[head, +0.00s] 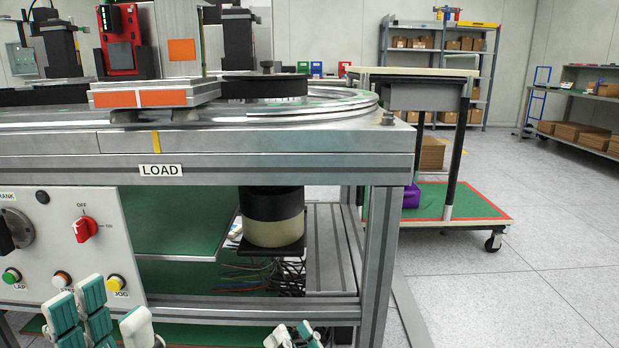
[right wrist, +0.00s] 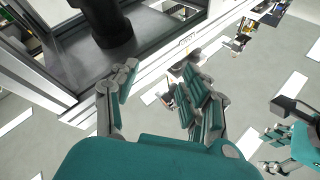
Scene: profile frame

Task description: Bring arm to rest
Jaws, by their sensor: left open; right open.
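My left gripper (head: 108,308) is at the bottom left of the head view, with its teal-padded fingers spread apart and nothing between them. It is in front of the white control panel (head: 60,245) of the profile frame. My right gripper (head: 293,335) shows only its finger ends at the bottom edge of the head view, in front of the lower frame rail. In the right wrist view its fingers (right wrist: 160,88) are apart and empty. Another teal gripper part, apparently my left one, shows at the right edge there. Most of both arms is hidden.
The metal frame table marked LOAD (head: 350,150) stands close in front, with a round turntable (head: 265,88) on top. The panel carries a red switch (head: 85,229) and buttons. A wheeled cart (head: 470,205) stands behind to the right. Floor (head: 500,300) at the right is clear.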

